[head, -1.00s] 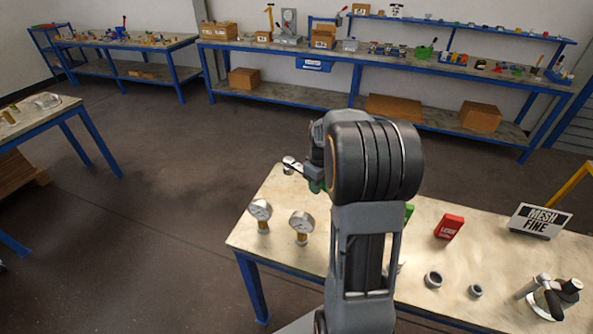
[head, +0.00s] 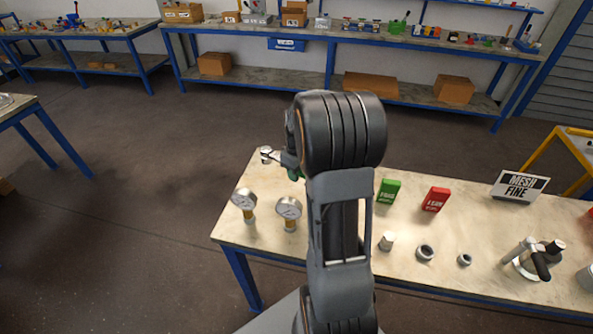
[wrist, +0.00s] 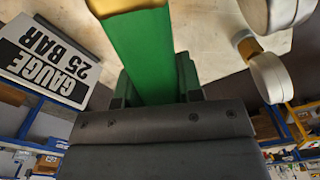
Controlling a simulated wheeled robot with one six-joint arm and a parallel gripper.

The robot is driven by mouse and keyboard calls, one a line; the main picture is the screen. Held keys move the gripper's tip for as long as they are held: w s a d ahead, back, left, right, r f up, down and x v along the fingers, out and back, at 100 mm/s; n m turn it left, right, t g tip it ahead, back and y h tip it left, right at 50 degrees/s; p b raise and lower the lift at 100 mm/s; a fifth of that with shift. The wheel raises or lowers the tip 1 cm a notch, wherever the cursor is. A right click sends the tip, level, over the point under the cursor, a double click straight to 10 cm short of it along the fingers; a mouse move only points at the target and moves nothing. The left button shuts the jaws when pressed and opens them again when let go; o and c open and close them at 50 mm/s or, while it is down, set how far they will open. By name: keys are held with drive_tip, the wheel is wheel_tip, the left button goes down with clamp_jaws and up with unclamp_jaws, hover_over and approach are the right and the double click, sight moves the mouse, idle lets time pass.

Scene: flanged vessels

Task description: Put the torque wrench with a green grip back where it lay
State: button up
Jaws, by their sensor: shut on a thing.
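The torque wrench's green grip (wrist: 142,55), with a yellow band at its end, runs between the jaws of my gripper (wrist: 152,88) in the wrist view. My gripper is shut on it. In the head view, a bit of the green grip (head: 294,174) shows beside my arm, above the far left part of the near bench (head: 420,190). A silver round piece (head: 266,154) shows just left of it; I cannot tell whether it belongs to the wrench. My arm hides most of the wrench and the bench under it.
Two gauges (head: 243,201) (head: 289,211) stand at the bench's left end. A GAUGE 25 BAR sign (wrist: 47,58) is close by in the wrist view. Green (head: 389,191) and red (head: 435,199) blocks, a MESH FINE sign (head: 519,186) and metal fittings (head: 425,252) stand to the right.

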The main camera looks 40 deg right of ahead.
drive_tip(key=shift+f+b, duration=3.95)
drive_tip(key=shift+f, duration=1.55)
drive_tip(key=shift+f+b, duration=0.35)
drive_tip(key=shift+f, duration=0.15)
drive_tip(key=o, duration=1.1)
wheel_tip(320, 180, up, 14)
drive_tip(key=shift+f, duration=0.1)
drive_tip(key=shift+m+t, duration=0.6)
drive_tip(key=shift+t, duration=0.2)
drive_tip(key=s+a, duration=0.1)
drive_tip(key=a, duration=0.2)
drive_tip(key=s+a+r, duration=0.1)
drive_tip(key=s+a, duration=0.1)
drive_tip(key=a, duration=0.1)
drive_tip(key=s+a+r, duration=0.1)
drive_tip(key=a, duration=0.2)
drive_tip(key=shift+s+a+r+p, duration=0.1)
drive_tip(key=shift+s+a+p, duration=0.05)
drive_tip(key=shift+a+p, duration=0.15)
drive_tip(key=shift+s+a+f+m+t, duration=0.35)
drive_tip(key=shift+s+a, duration=1.1)
drive_tip(key=shift+a, duration=0.05)
drive_tip(key=shift+s+a+f+m+t, duration=0.3)
drive_tip(key=shift+s+a+f+m, duration=0.1)
drive_tip(key=shift+s+a, duration=1.1)
drive_tip(key=shift+s+a+f+m+t, duration=0.35)
drive_tip(key=shift+s+a, duration=1.1)
